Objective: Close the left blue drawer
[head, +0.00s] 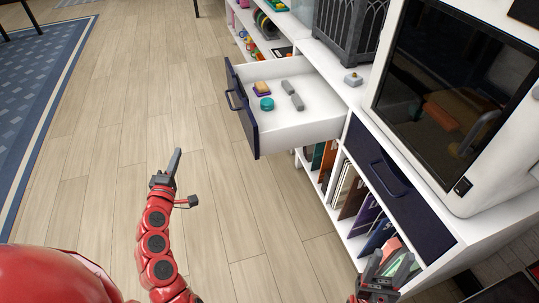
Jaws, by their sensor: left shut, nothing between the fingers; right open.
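The left blue drawer (242,113) is pulled far out of the white cabinet, with its dark blue front and handle (233,98) facing left. My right gripper (391,268) is open and empty at the bottom right, in front of the lower shelves.
A second blue drawer (396,190) is shut at the right, under a white machine with a dark window (440,90). Open shelves below hold folders (349,190). A dark lantern-like box (348,30) stands on the cabinet top. Wooden floor (130,110) is clear left of the drawer.

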